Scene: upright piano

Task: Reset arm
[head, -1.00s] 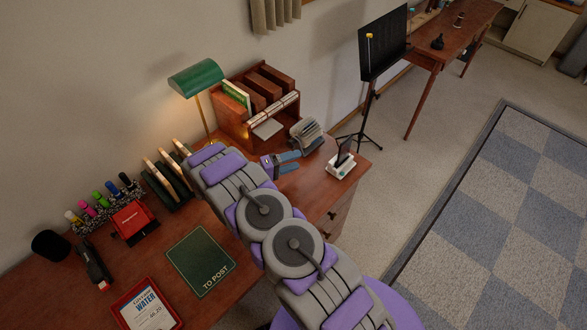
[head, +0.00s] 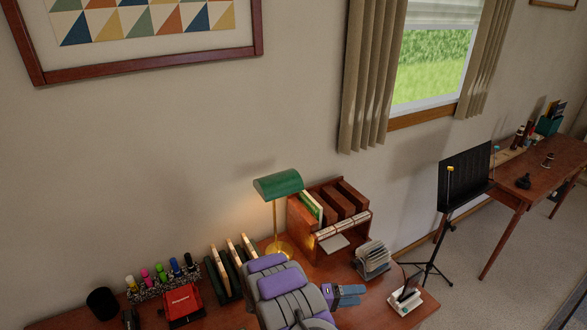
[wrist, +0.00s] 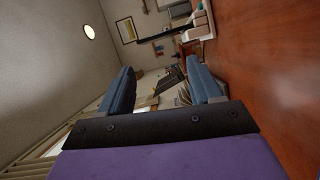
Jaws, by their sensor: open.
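My gripper (head: 348,295) is at the end of my grey and purple arm, low over the right part of the wooden desk in the head view. It lies in front of the rotary card file (head: 372,258) and left of the phone stand (head: 405,300). In the wrist view my gripper (wrist: 163,88) shows its two blue fingers spread apart, with nothing held between them.
The brown desk top (wrist: 285,75) fills the wrist view's right side. A green lamp (head: 278,185), a wooden organizer (head: 325,225), upright files (head: 235,262) and a marker rack (head: 160,283) stand along the wall. A black music stand (head: 465,180) stands to the right.

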